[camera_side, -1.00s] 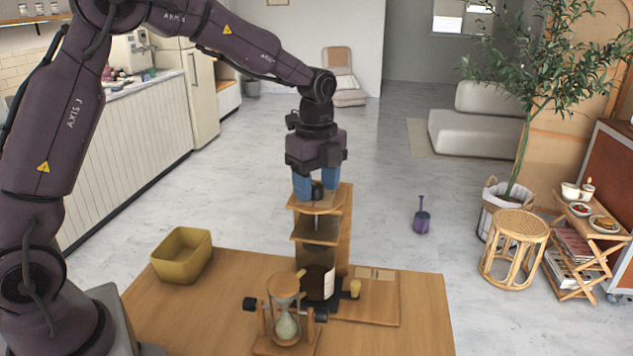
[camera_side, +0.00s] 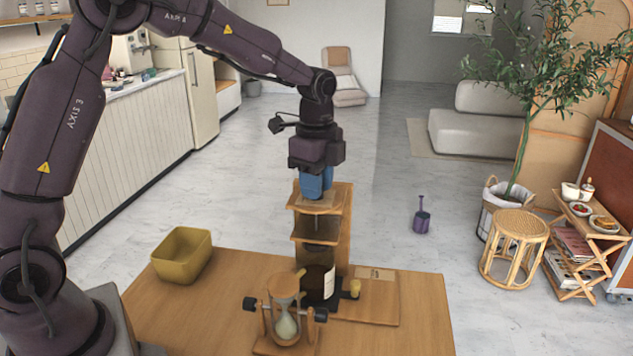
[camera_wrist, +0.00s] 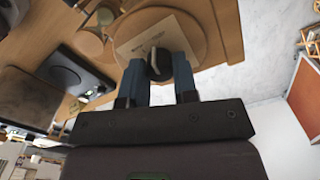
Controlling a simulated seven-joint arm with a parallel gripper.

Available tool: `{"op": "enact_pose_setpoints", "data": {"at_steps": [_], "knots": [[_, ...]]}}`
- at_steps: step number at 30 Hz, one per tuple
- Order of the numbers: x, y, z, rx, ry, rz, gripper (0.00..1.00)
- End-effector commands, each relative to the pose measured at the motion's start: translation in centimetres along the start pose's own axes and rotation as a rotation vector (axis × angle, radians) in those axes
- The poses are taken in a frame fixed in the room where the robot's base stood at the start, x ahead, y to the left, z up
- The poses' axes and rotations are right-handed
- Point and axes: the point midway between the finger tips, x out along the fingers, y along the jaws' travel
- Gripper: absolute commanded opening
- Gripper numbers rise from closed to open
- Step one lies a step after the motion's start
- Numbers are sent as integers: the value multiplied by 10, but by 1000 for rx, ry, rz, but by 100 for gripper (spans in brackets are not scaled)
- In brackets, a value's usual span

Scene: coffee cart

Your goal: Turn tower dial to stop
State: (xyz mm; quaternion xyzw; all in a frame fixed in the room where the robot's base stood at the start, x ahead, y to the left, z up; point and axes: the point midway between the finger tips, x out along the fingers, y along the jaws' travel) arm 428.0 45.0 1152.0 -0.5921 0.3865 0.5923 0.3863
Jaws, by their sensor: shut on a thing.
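The wooden tower (camera_side: 343,240) stands upright at the back of the table, with shelves and a dark glass vessel (camera_side: 317,285) low in it. My gripper (camera_side: 315,194) points straight down at the tower's top plate. In the wrist view its blue fingers (camera_wrist: 159,72) are shut on the dark dial (camera_wrist: 152,62), which has a pale line across its top. The dial sits over a light square label on the round wooden top (camera_wrist: 193,28). In the side view the fingers hide the dial.
A yellow-olive bin (camera_side: 182,256) is at the table's left. A wooden board (camera_side: 372,304) lies right of the tower. The table's front right is clear.

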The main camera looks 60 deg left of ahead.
Motion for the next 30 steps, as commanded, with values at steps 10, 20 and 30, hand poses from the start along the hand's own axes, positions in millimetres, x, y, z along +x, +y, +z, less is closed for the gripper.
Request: {"op": "enact_pose_setpoints", "data": {"at_steps": [10, 20, 30], "knots": [[-1, 0, 0, -329, 0, -1, 3], [-1, 0, 0, -642, 1, -1, 3], [-2, -1, 0, -965, 1, -1, 3]]}}
